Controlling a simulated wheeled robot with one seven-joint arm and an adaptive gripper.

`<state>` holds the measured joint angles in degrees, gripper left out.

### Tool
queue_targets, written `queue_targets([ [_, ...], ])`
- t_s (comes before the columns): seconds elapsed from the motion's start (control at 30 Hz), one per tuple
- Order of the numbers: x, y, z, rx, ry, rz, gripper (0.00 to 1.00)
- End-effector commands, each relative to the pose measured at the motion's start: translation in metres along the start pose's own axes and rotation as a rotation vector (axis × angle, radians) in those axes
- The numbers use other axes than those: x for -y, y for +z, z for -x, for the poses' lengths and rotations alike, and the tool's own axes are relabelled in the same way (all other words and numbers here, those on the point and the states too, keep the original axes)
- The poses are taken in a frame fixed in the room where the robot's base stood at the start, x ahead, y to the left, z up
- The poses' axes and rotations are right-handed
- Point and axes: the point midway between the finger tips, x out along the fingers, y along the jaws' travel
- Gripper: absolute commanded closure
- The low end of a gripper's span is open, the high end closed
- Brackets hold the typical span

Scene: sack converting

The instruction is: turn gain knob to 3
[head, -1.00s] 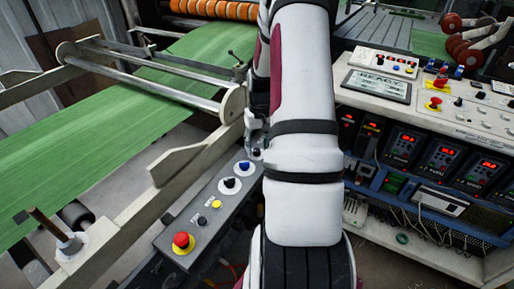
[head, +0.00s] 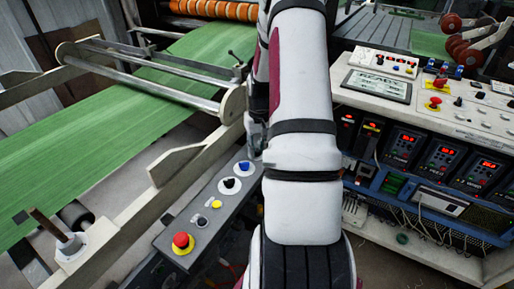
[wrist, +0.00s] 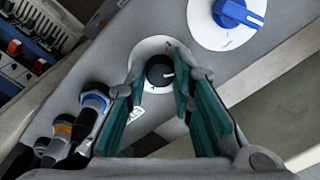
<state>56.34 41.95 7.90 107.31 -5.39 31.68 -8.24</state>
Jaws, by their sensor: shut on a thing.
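The gain knob, a small round black knob (wrist: 159,70) on a white dial plate (wrist: 152,47), is in the middle of the wrist view. A pale pointer line on it points to the right in the picture. The dial's numbers are too small to read. My gripper (wrist: 160,82) has its teal fingers on both sides of this knob and is shut on it. In the head view my arm hides the knob and the fingertips; only part of my wrist (head: 256,135) shows beside the arm.
A blue selector (wrist: 238,13) sits close to the knob, up and right; it also shows in the head view (head: 243,167). The grey panel also carries a black selector (head: 229,184), yellow button (head: 216,204) and red stop button (head: 181,240). Cable connectors (wrist: 92,104) stand left of my fingers.

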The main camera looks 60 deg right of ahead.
Motion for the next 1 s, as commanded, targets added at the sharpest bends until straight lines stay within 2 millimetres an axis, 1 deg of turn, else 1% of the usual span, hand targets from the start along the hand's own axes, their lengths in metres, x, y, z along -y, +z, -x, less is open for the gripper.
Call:
queue_targets([
  [0.17, 0.0007, 0.0000, -0.0003, -0.002, 0.000, -0.062, 1.00],
  [0.37, 0.0010, -0.0002, -0.0004, -0.009, 0.001, -0.200, 1.00],
  [1.0, 0.0021, 0.0002, -0.0010, -0.034, 0.001, -0.781, 1.00],
])
